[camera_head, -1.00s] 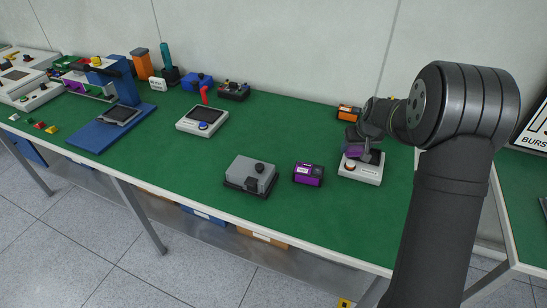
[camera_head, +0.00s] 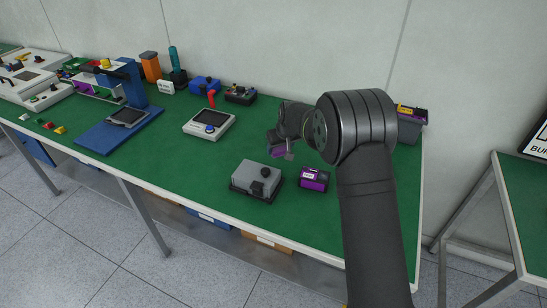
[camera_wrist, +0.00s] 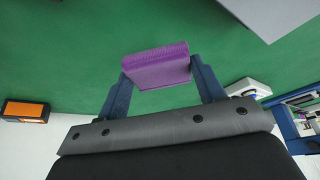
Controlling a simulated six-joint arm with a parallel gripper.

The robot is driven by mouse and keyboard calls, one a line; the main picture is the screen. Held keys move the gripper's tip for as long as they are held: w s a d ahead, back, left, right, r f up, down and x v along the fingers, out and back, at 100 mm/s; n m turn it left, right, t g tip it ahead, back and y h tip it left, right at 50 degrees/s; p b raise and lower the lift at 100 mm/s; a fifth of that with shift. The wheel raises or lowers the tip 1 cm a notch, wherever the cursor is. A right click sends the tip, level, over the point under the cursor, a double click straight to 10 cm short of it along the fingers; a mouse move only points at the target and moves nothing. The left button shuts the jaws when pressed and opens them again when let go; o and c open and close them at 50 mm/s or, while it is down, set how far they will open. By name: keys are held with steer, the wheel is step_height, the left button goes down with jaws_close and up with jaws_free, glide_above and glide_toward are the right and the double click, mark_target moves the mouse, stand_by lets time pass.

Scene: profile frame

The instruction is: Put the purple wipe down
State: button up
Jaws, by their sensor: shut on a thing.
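The purple wipe (camera_wrist: 157,67) is a flat purple block between the two fingers of my gripper (camera_wrist: 165,85) in the wrist view, with green table top behind it. My gripper is shut on it. In the head view my gripper (camera_head: 282,150) hangs over the green table (camera_head: 215,165), behind the grey box and the purple-and-black box, and only a small part of the purple wipe (camera_head: 277,152) shows. The wipe looks to be held above the table; I cannot tell its exact height.
A grey box with a black knob (camera_head: 256,178) and a purple-and-black box (camera_head: 314,179) stand near the front edge. A white device with a screen (camera_head: 209,123) is to the left. A dark bin (camera_head: 410,127) with an orange item stands at the right end. Green table between them is clear.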

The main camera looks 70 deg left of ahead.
mark_target(274, 163)
steer(key=shift+s+a+f, duration=0.8)
steer(key=shift+s+a, duration=0.05)
steer(key=shift+s, duration=0.1)
steer(key=shift+f, duration=1.95)
steer(key=shift+f, duration=0.15)
steer(key=o, duration=1.1)
steer(key=v, duration=1.2)
